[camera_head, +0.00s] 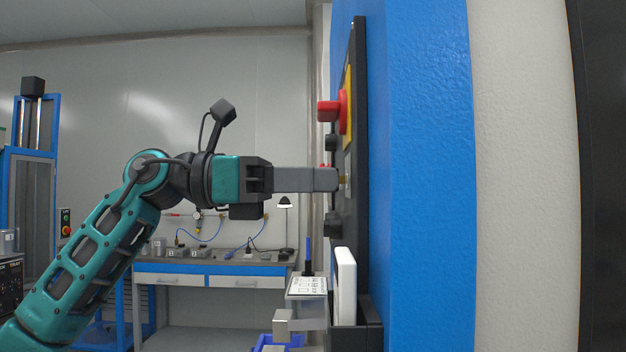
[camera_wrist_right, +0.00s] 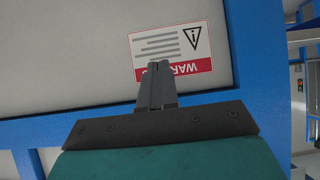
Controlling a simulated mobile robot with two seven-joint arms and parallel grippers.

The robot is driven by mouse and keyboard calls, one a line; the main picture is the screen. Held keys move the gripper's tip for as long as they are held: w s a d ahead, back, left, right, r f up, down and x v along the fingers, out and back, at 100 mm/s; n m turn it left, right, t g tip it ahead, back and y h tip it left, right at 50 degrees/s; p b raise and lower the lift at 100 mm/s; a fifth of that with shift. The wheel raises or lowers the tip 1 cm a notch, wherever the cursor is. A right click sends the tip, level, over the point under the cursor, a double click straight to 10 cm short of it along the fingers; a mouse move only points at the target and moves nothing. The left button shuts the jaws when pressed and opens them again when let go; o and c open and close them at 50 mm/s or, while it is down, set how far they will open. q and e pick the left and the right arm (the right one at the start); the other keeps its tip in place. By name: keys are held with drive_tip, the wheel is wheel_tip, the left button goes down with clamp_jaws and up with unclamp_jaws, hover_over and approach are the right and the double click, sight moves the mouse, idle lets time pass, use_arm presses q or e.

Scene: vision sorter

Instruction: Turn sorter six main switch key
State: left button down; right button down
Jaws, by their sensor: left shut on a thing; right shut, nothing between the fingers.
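The sorter's control panel (camera_head: 361,230) is a black plate seen almost edge-on, fixed to a blue column. My right gripper (camera_wrist_right: 157,68) shows in the right wrist view, shut and empty, in front of a white warning label (camera_wrist_right: 165,48) on a pale panel.
A red emergency button (camera_head: 328,111) on a yellow plate sticks out above my left gripper, and a dark knob (camera_head: 333,225) sits below it. A white upright piece (camera_head: 345,285) stands lower down. A workbench (camera_head: 215,268) is behind. The blue column (camera_head: 425,180) stands right of the panel.

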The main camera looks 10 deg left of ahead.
use_arm(q)
drive_tip(key=shift+r, duration=0.1)
drive_tip(key=c, duration=1.2)
unclamp_jaws()
drive_tip(key=shift+c, duration=0.2)
drive_tip(key=shift+a, duration=0.15)
drive_tip(key=s+a, duration=0.2)
drive_tip(key=a, duration=1)
drive_tip(key=shift+s+a+b, duration=0.2)
drive_tip(key=shift+s+b, duration=0.05)
drive_tip(key=shift+b, duration=0.1)
